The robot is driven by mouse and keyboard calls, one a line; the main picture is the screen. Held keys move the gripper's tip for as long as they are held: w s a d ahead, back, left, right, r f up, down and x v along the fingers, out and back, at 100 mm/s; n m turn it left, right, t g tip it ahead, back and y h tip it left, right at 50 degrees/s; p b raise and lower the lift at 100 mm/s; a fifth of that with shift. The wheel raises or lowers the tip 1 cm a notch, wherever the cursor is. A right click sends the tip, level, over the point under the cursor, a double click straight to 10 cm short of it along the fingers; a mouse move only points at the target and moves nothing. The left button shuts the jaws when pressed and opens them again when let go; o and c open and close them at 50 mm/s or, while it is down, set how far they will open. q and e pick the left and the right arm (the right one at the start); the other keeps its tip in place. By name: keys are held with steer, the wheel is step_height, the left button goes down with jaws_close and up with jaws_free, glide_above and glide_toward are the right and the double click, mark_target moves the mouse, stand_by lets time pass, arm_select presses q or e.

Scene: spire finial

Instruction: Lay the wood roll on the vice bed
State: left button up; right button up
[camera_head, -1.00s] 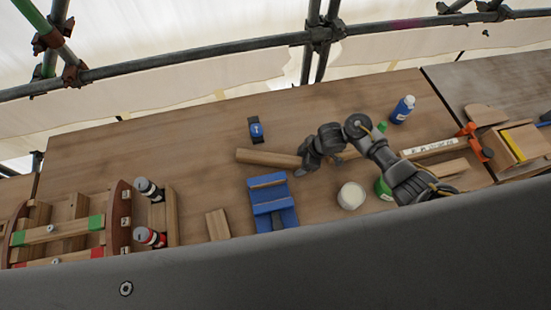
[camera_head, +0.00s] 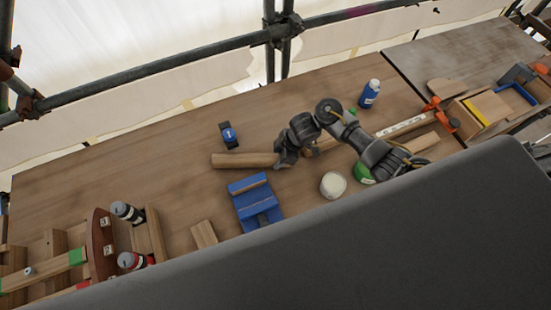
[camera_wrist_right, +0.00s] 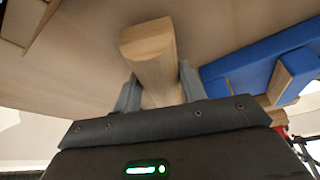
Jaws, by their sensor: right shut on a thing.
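The wood roll (camera_head: 243,160) is a long pale wooden bar lying roughly level above or on the bench, behind the vice. My right gripper (camera_head: 285,158) is shut on it toward its right part. In the right wrist view the wood roll (camera_wrist_right: 152,60) runs away between the two fingers of the right gripper (camera_wrist_right: 155,92). The blue vice (camera_head: 257,206) stands on the bench just in front of the roll, with wooden strips on it. In the right wrist view the vice (camera_wrist_right: 245,75) is at the right. My left gripper is not in view.
A blue tape-like item (camera_head: 228,134) lies behind the roll. A white pot (camera_head: 333,185) and a green-topped can (camera_head: 364,173) stand right of the vice. A blue bottle (camera_head: 370,94) stands farther back. A small wood block (camera_head: 204,234) lies left of the vice.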

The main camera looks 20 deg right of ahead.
steer(key=s+a+r+n+g+b, duration=0.1)
steer(key=s+a+r+n+b, duration=0.15)
steer(key=s+a+r, duration=0.95)
steer(key=s+d+r+n, duration=0.1)
steer(key=s+d, duration=0.1)
steer(key=s, duration=0.3)
steer(key=s+d+r+n, duration=0.1)
steer(key=s+d, duration=0.1)
steer(key=s, duration=0.3)
steer(key=shift+s+r+g, duration=0.35)
steer(key=shift+g, duration=0.05)
steer(key=w+d+f+b, duration=0.4)
steer(key=w+f+b, duration=0.5)
steer(key=w+b, duration=0.2)
steer(key=shift+w+f, duration=0.2)
steer(key=shift+w, duration=0.75)
